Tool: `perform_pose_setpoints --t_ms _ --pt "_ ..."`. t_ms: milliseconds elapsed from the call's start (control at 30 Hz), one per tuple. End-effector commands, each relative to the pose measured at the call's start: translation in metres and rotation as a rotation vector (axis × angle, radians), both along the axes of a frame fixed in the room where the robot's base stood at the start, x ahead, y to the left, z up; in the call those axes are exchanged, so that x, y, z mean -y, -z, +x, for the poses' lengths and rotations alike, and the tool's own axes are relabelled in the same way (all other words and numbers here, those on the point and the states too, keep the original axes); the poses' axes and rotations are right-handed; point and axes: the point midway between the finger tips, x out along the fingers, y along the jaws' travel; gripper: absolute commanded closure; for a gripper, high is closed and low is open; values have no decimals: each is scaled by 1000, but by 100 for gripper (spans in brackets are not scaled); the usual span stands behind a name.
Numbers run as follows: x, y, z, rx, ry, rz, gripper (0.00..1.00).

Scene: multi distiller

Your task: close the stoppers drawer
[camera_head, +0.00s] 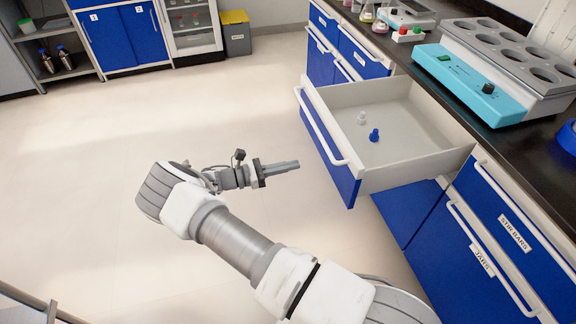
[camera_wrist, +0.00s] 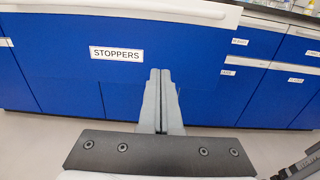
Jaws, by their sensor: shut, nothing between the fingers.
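The stoppers drawer (camera_head: 335,158) stands pulled out of the counter in the head view, with a blue front, a white handle bar and pale inner walls. A white stopper and a blue stopper (camera_head: 374,135) stand inside it. In the wrist view its blue front (camera_wrist: 60,65) carries a "STOPPERS" label (camera_wrist: 117,53), with the white handle (camera_wrist: 150,10) along the top. My gripper (camera_head: 298,164) is shut and empty, pointing at the drawer front from the left in the head view. In the wrist view the closed fingertips (camera_wrist: 160,72) overlap the front below and right of the label.
Closed blue drawers labelled "STIR BARS" (camera_head: 514,233) and "JARS" sit to the right of the open drawer. A turquoise heating block (camera_head: 470,85) stands on the black counter above. The pale floor (camera_head: 130,120) left of my arm is clear. A grey bin (camera_head: 236,38) with a yellow lid stands at the back.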

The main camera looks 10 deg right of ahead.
Motion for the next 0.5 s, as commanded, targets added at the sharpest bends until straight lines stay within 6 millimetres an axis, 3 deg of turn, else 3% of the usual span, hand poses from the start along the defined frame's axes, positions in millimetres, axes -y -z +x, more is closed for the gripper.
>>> perform_pose_setpoints --t_ms 300,500 --pt "69 1 2 0 4 -1 100" --pt "95 0 3 1 3 0 100"
